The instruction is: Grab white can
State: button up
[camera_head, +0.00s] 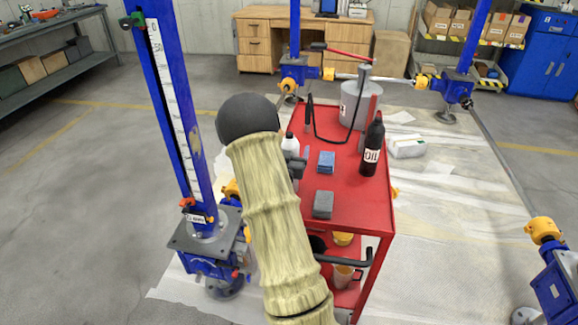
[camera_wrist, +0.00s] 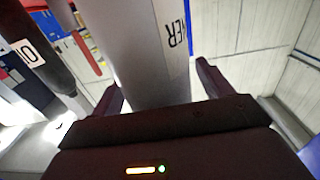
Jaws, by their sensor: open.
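The white can (camera_head: 290,143) stands on the red cart (camera_head: 345,205), partly hidden behind my arm. In the wrist view the white can (camera_wrist: 150,50) is a pale cylinder with dark letters ending in "NER" on its side. My gripper (camera_wrist: 160,88) is open, with one finger on each side of the can's lower visible part. I cannot tell whether either finger touches it. In the head view my gripper (camera_head: 298,165) is mostly hidden by my arm, close to the can.
A black oil bottle (camera_head: 373,146) stands right of the can; it also shows in the wrist view (camera_wrist: 30,50). A blue box (camera_head: 326,161), a grey block (camera_head: 323,204) and a grey pump canister (camera_head: 358,103) share the cart top. A blue jack column (camera_head: 172,110) stands left.

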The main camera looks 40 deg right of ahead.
dwell(0.4)
grip_shut()
jog(key=shift+r, duration=0.1)
notch_tip(320, 180, up, 10)
dwell(0.6)
dwell(0.5)
